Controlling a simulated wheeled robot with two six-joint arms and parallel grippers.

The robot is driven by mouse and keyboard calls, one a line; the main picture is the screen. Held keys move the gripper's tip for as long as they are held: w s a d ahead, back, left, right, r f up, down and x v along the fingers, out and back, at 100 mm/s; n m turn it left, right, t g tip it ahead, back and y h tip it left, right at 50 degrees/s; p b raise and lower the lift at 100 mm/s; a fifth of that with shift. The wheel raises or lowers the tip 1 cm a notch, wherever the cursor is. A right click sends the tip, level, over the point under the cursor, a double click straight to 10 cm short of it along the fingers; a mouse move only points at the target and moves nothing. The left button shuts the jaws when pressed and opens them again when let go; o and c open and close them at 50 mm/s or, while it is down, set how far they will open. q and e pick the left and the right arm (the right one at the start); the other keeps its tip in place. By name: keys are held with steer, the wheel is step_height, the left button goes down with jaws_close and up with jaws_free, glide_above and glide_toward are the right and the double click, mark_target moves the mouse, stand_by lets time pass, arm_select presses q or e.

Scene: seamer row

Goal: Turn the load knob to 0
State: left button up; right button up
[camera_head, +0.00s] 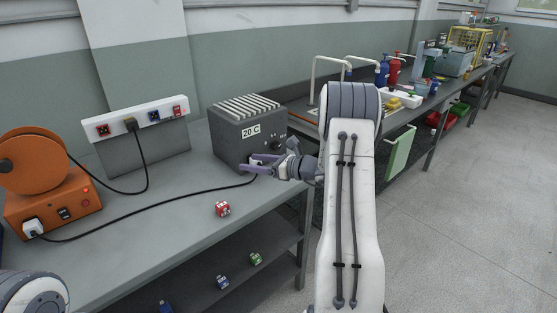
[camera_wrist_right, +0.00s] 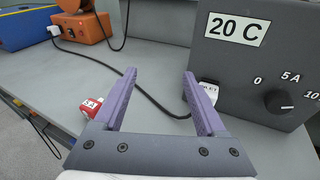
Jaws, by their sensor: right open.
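The load knob (camera_wrist_right: 278,101) is a round black knob on the front of a dark grey box (camera_wrist_right: 222,62) labelled "20 C". Its scale reads 0, 5 A and 10, and its light mark points right, toward the 10 side. In the head view the grey box (camera_head: 228,135) stands on the bench, with the knob (camera_head: 277,145) small on its front. My right gripper (camera_wrist_right: 159,75) is open and empty, its purple fingers apart from the knob, which lies to their right. In the head view the right gripper (camera_head: 248,163) is in front of the box's lower part. My left gripper is out of view.
A black cable runs from the orange reel unit (camera_head: 55,207) to a plug (camera_wrist_right: 207,90) low on the box, close to the right finger. A red block (camera_head: 222,209) lies on the bench. A socket strip (camera_head: 135,115) stands behind. The bench's middle is mostly clear.

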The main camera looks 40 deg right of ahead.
mark_target(278, 147)
steer(key=s+d+f+m+t+h, duration=0.1)
steer(key=d+m+h, duration=0.1)
steer(key=d, duration=0.3)
steer(key=s+d+f+m+t+h, duration=0.1)
steer(key=d+m+h, duration=0.1)
steer(key=d, duration=0.3)
steer(key=s+d+f+m+t+h+b, duration=0.1)
steer(key=d+m+h, duration=0.1)
steer(key=d, duration=0.4)
steer(key=shift+s+d+f+m+t, duration=0.1)
steer(key=shift+s+f+m+t, duration=0.05)
steer(key=shift+f+m+t, duration=0.2)
steer(key=shift+w+d, duration=0.1)
steer(key=shift+w, duration=0.25)
steer(key=w, duration=0.6)
steer(key=w+a, duration=0.1)
steer(key=w, duration=0.2)
steer(key=shift+w+p, duration=0.25)
steer(key=shift+p, duration=0.05)
